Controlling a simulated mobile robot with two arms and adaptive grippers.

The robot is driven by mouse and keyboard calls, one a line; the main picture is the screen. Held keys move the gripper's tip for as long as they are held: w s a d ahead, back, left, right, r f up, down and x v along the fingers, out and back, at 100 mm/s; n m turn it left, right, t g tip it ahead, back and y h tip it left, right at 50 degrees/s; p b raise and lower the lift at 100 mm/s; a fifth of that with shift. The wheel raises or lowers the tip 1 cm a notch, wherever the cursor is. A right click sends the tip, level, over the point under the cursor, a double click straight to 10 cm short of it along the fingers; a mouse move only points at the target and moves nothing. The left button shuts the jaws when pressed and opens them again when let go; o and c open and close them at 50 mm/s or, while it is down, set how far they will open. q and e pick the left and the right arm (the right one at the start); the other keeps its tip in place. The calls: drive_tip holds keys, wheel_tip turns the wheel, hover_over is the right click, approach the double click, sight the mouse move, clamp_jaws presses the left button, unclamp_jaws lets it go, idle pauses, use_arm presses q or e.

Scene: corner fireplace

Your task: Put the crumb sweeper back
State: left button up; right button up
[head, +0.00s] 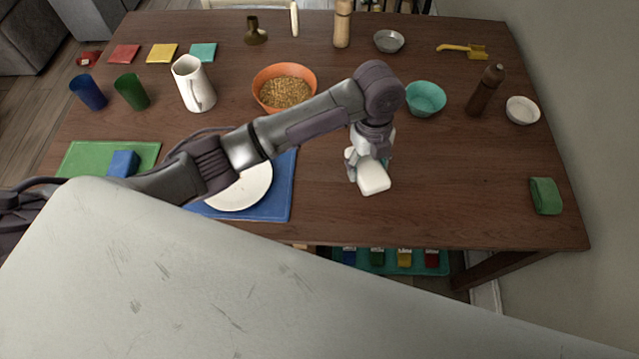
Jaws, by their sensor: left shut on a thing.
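My left gripper (367,158) reaches over the table from the left and points down above the bare middle of the table, to the right of the plate. It is shut on a small white rounded block (374,179), which looks like the crumb sweeper. The fingers are mostly hidden by the wrist and the block. I cannot tell whether the block touches the table. My right gripper is not in view.
The brown table (470,180) has free room at its right. Near the arm are a white plate (245,190) on a blue mat, an orange bowl (270,76) of grain, a teal bowl (425,102) and a white jug (190,80). A green cloth (545,196) lies at the right edge.

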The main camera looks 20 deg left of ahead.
use_arm(q)
drive_tip(key=p, duration=0.2)
hover_over(323, 186)
wheel_tip(323, 186, down, 6)
drive_tip(key=shift+w+r, duration=0.1)
drive_tip(key=shift+r, duration=0.1)
drive_tip(key=shift+a+f, duration=0.1)
drive_tip(key=shift+f, duration=0.15)
wheel_tip(323, 186, down, 3)
drive_tip(key=shift+f+p, duration=0.15)
drive_tip(key=shift+p, duration=0.15)
drive_tip(key=shift+f, duration=0.25)
drive_tip(key=shift+f, duration=0.2)
drive_tip(key=o, duration=1.1)
